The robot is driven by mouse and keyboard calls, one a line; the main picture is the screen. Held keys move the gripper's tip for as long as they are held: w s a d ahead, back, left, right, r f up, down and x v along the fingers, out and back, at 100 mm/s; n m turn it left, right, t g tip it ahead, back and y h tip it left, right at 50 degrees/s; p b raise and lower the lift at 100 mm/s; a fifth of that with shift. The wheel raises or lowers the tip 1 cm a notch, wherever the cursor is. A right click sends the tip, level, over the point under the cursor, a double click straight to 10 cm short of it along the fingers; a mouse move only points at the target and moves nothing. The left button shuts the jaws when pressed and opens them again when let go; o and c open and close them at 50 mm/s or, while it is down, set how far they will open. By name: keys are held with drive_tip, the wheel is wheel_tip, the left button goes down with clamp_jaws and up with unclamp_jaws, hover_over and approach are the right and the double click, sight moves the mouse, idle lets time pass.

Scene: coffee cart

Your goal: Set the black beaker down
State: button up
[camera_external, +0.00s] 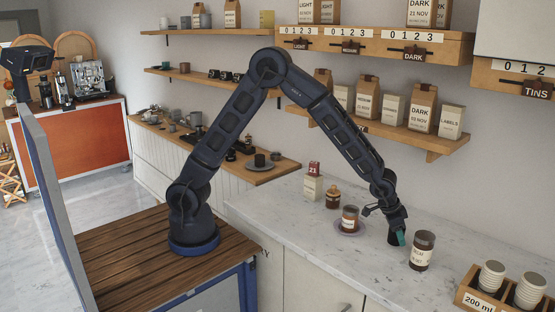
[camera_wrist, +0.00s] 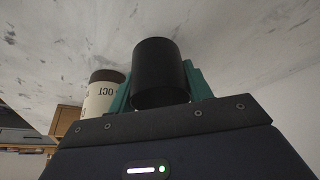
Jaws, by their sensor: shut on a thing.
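The black beaker (camera_wrist: 160,72) is between the teal fingers of my gripper (camera_wrist: 160,88) in the wrist view, with a finger on each side of it. In the external view my gripper (camera_external: 399,236) points down at the white marble counter (camera_external: 300,222). The black beaker (camera_external: 393,238) shows there as a dark shape at the fingers, partly hidden by them. It is at or just above the counter top; I cannot tell whether it touches.
A brown labelled jar (camera_external: 421,252) stands close to the right of my gripper; it also shows in the wrist view (camera_wrist: 102,92). A wooden cup rack (camera_external: 482,296) is at the right front.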

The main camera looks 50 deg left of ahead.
drive_tip(key=shift+f, duration=1.05)
drive_tip(key=shift+f, duration=0.1)
drive_tip(key=o, duration=1)
drive_tip(key=v, duration=1.2)
drive_tip(key=w+a+r+n+y, duration=0.1)
drive_tip(key=a+r, duration=0.4)
drive_tip(key=a, duration=0.6)
drive_tip(key=w+a+r+n+t, duration=0.15)
drive_tip(key=a+r, duration=0.35)
drive_tip(key=a, duration=0.6)
drive_tip(key=a+r+n+y, duration=0.1)
drive_tip(key=a+r+n, duration=0.1)
drive_tip(key=a+r, duration=0.65)
drive_tip(key=s+a+n, duration=0.1)
drive_tip(key=s+a, duration=0.5)
drive_tip(key=a, duration=0.2)
drive_tip(key=s+a+n, duration=0.2)
drive_tip(key=s+a, duration=0.5)
drive_tip(key=a, duration=0.2)
drive_tip(key=s+a+f+n+y, duration=0.1)
drive_tip(key=s+a, duration=0.5)
drive_tip(key=a, duration=0.2)
drive_tip(key=shift+s+a+n, duration=0.25)
drive_tip(key=shift+s+a, duration=0.15)
